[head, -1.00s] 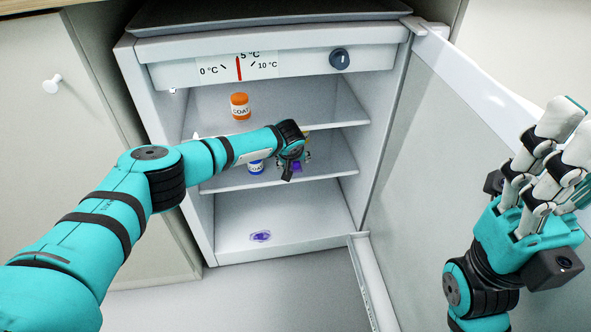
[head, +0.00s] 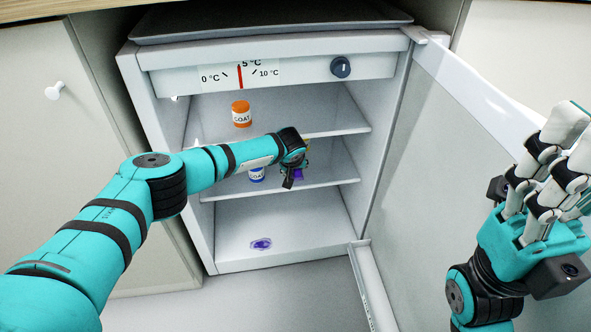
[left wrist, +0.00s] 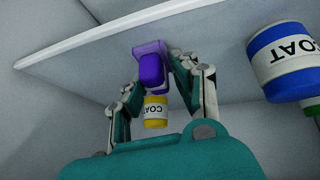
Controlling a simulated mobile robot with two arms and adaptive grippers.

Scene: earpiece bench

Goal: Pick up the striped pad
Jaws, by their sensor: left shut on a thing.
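My left gripper (head: 293,177) reaches into the open fridge, just above the middle shelf. It is shut on a purple block (left wrist: 151,69), which shows between its fingertips (left wrist: 158,62) in the left wrist view. A little of the purple block (head: 298,174) also shows under the gripper in the head view. I cannot make out stripes on it, and no clearly striped pad is in view. My right gripper (head: 552,165) is raised at the right with its fingers up; its grip state is unclear.
A blue-and-white COAT jar (head: 257,174) stands close left of my left gripper. An orange COAT jar (head: 241,114) stands on the upper shelf. A yellow COAT jar (left wrist: 155,111) is by the fingers. A flat purple thing (head: 260,244) lies on the fridge floor. The open door (head: 425,150) bounds the right.

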